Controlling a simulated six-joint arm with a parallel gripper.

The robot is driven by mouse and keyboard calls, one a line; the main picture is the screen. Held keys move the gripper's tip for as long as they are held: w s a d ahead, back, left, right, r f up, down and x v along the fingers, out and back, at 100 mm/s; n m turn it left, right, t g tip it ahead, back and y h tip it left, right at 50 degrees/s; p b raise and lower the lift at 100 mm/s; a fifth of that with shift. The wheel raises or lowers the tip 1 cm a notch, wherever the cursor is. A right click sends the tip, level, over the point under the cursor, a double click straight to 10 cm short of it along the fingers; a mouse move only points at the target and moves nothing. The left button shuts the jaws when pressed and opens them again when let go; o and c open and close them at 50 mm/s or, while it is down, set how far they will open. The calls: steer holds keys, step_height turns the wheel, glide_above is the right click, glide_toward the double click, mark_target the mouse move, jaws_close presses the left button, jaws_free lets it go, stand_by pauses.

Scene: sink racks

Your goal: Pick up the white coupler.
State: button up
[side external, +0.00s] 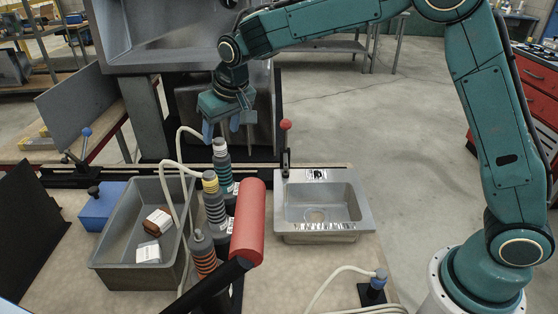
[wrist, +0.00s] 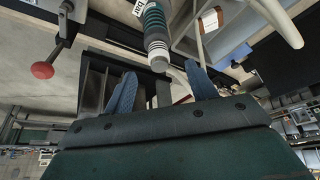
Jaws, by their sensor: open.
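The white coupler (side external: 219,148) has a pale tip and a dark body with green bands. It stands upright at the back of a row of couplers in the side view. My gripper (side external: 221,128) is open just above it, blue fingers pointing down. In the wrist view, the pale tip of the white coupler (wrist: 155,35) points toward the gap between the two fingers of my gripper (wrist: 161,72). The fingers look apart from it, and nothing is held.
A yellow-topped coupler (side external: 211,187) and an orange-banded one (side external: 201,250) stand in front. A red cylinder (side external: 248,222) is close on the right. A grey bin (side external: 118,267) with two small blocks lies left, a steel sink (side external: 355,176) right. Pale hoses (side external: 168,180) run beside the couplers.

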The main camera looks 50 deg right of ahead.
mark_target(219, 140)
steer(key=shift+x, duration=2.6)
steer(key=shift+w, duration=0.2)
steer(key=c, duration=1)
